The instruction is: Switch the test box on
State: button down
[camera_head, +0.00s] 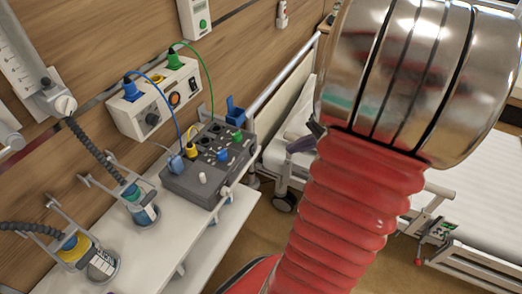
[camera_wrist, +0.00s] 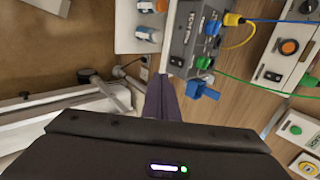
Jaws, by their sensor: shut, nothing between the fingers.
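A dark grey box (camera_head: 196,184), which looks like the test box, sits on the white shelf against the wood wall. Its top carries dark sockets, coloured plugs and a small white part on the near side. In the wrist view the same box (camera_wrist: 190,40) is at the top, with a small dark and white part on its edge; I cannot tell a switch or its position for sure. My gripper (camera_wrist: 163,98) is shut and empty, its fingertips just below the box in the wrist view. In the head view the gripper (camera_head: 304,143) is right of the box, apart from it and mostly hidden by my arm.
A white wall unit (camera_head: 124,121) with an orange round button and dark switch is above the box. Blue, green and yellow leads hang between them. A blue holder (camera_head: 236,110) stands at the box's far end. Flowmeter bottles (camera_head: 144,212) are left; a bed (camera_head: 478,190) is right.

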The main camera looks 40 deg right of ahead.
send_near(254, 152)
notch_tip(254, 152, down, 5)
jog(key=w+a, duration=0.1)
jog(key=w, duration=0.1)
jog(key=shift+w+a+f, duration=0.1)
jog(key=shift+w+a, duration=0.2)
jog(key=shift+w, duration=0.4)
jog(key=shift+w+f, duration=0.1)
dwell(0.6)
jog(key=shift+r, duration=0.85)
